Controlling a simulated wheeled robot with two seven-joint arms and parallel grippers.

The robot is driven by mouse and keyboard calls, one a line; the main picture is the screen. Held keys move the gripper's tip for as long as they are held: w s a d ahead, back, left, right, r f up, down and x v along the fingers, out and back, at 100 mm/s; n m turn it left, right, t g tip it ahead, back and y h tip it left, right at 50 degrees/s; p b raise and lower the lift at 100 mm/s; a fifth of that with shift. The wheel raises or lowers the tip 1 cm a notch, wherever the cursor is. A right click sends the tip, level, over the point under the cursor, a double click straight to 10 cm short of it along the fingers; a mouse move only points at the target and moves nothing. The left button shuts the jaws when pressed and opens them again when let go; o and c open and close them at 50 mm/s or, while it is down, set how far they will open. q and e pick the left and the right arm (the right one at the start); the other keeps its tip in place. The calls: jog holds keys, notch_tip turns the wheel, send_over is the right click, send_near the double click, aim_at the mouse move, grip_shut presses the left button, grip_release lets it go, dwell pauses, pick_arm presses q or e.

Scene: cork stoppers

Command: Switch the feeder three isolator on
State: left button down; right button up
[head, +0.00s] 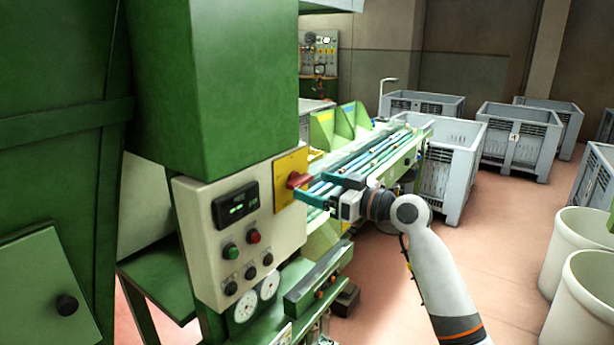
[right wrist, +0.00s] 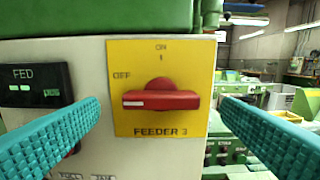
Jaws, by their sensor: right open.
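The feeder three isolator is a red rotary handle (head: 299,181) on a yellow plate (head: 285,165) at the right side of the pale control panel (head: 190,205). In the right wrist view the red handle (right wrist: 165,96) lies horizontal, its white-marked end to the left on the OFF side. The yellow plate (right wrist: 190,58) reads ON at the top, OFF at the left and FEEDER 3 below. My right gripper (head: 314,187) is open, its teal fingers pointing at the handle. In the wrist view the fingers are to the left and right of the handle, apart from it. My left gripper is not in view.
The panel also has a lit display (head: 236,207), a green button (head: 231,251), a red button (head: 254,236) and black knobs. A green machine housing (head: 240,80) stands above it. A conveyor (head: 375,155) lies behind my right gripper. Grey crates (head: 515,140) and pale bins (head: 580,290) stand at the right.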

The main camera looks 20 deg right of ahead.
aim_at(305, 183)
jog(key=shift+p+x, duration=0.4)
jog(key=shift+x, duration=1.3)
jog(key=c, duration=1)
